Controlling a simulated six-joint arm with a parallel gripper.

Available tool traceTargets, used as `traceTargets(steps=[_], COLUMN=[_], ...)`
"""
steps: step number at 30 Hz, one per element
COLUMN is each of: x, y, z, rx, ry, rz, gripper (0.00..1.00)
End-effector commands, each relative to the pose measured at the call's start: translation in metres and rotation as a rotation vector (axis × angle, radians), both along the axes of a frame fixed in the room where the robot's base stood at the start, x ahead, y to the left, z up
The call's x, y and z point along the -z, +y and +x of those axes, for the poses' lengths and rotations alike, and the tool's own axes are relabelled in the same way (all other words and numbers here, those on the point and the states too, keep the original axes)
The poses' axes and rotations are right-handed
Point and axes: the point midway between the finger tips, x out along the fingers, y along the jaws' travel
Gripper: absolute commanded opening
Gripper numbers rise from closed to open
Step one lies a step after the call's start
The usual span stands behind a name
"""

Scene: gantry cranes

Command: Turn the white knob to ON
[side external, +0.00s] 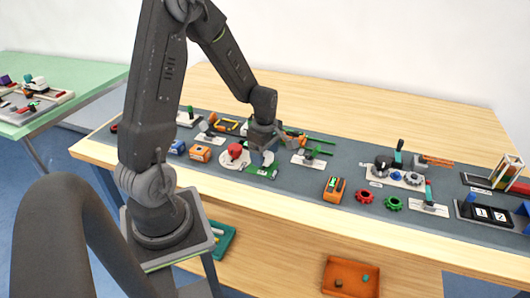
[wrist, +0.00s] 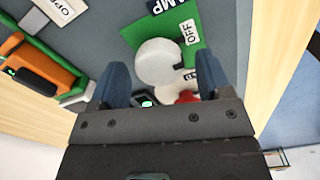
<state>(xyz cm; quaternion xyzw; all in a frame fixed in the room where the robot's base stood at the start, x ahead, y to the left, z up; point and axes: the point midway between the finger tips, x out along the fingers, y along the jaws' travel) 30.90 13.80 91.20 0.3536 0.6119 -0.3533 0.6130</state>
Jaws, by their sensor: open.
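The white knob (wrist: 158,60) is round and sits on a green plate (wrist: 130,35) in the wrist view. A white OFF label (wrist: 189,28) is on the plate beside it, and a second label (wrist: 190,76) is mostly hidden by a finger. A dark label ending in "MP" (wrist: 170,4) is cut by the top edge. My gripper (wrist: 161,66) is open, its two dark blue fingers on either side of the knob's near part; I cannot tell whether they touch it. In the side view my gripper (side external: 262,143) is over the green plate (side external: 262,173) and mostly hides the knob.
A red round part (side external: 234,149) on a white base is close on the left of my gripper.

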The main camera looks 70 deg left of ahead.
Motion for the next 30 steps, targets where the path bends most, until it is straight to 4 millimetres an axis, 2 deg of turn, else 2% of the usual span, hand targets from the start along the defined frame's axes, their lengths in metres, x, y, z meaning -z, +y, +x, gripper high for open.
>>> traceTargets(steps=[6,21,30], x=[0.0002,-0.0001,-0.0002], y=[-0.0001,0.0000,0.0001], z=[-0.0001,0.0000,0.0002], rx=[0.000,0.000,0.033], ry=[0.000,0.001,0.001], rz=[0.000,-0.001,0.000], gripper=[0.72,0.24,0.23])
